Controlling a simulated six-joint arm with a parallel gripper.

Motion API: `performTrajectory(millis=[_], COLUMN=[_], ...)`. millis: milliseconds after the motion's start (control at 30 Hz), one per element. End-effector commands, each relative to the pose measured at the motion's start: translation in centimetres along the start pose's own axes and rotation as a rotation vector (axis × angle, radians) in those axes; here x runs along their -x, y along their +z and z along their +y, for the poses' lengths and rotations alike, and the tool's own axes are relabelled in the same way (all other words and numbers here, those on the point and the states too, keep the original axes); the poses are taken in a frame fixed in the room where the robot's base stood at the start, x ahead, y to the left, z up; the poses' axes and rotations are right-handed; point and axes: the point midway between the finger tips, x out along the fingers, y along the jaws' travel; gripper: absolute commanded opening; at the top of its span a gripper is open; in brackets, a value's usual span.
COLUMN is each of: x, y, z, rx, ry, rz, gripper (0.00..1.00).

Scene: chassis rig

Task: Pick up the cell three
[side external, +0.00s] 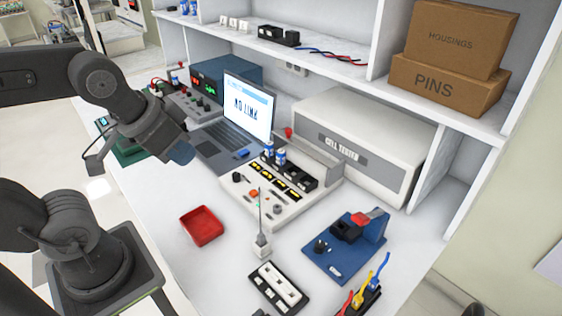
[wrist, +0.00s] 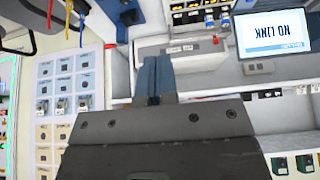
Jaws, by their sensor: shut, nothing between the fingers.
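Two blue-and-white cells stand upright at the back of the white chassis rig (side external: 290,215) in the side view, the nearer one (side external: 280,158) slightly right of the farther one (side external: 268,149). I cannot read any number on them, so I cannot tell which is cell three.
A red tray (side external: 201,226), a blue fixture (side external: 345,247) and a cell tester (side external: 352,150) are on the bench. More blue-and-white items (side external: 188,8) stand on the shelf. The front-left bench is clear.

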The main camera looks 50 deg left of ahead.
Motion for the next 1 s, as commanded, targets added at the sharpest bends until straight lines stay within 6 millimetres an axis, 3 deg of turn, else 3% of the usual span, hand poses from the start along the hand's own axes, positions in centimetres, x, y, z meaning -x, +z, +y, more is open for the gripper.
performTrajectory(millis=[400, 867, 1000], x=[0.00, 0.00, 0.00], y=[0.00, 0.00, 0.00], z=[0.00, 0.00, 0.00], rx=[0.000, 0.000, 0.000], ry=[0.000, 0.000, 0.000], rz=[0.000, 0.000, 0.000], gripper=[0.00, 0.44, 0.46])
